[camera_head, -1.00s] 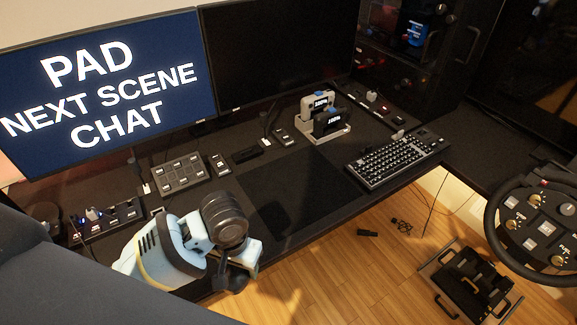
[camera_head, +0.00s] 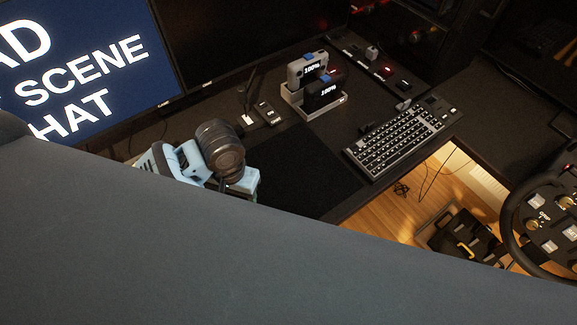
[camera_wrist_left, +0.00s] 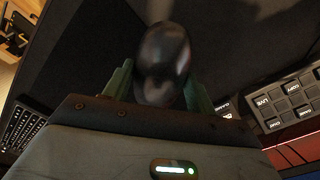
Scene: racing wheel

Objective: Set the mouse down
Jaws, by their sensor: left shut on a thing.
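My left gripper (camera_head: 242,186) is over the left part of the dark desk pad (camera_head: 310,165) in the head view. In the left wrist view, its two greenish fingers (camera_wrist_left: 160,85) are shut on a glossy dark mouse (camera_wrist_left: 163,55), one finger on each side. The mouse is not clearly visible in the head view, where the wrist and a grey surface hide that area. I cannot tell whether the mouse touches the pad. My right gripper is in neither view.
A black keyboard (camera_head: 400,138) lies right of the pad. A dock (camera_head: 318,104) with two devices stands behind it. A button panel (camera_wrist_left: 285,98) shows in the wrist view. A racing wheel (camera_head: 512,218) is at the right. A large grey surface covers the lower left head view.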

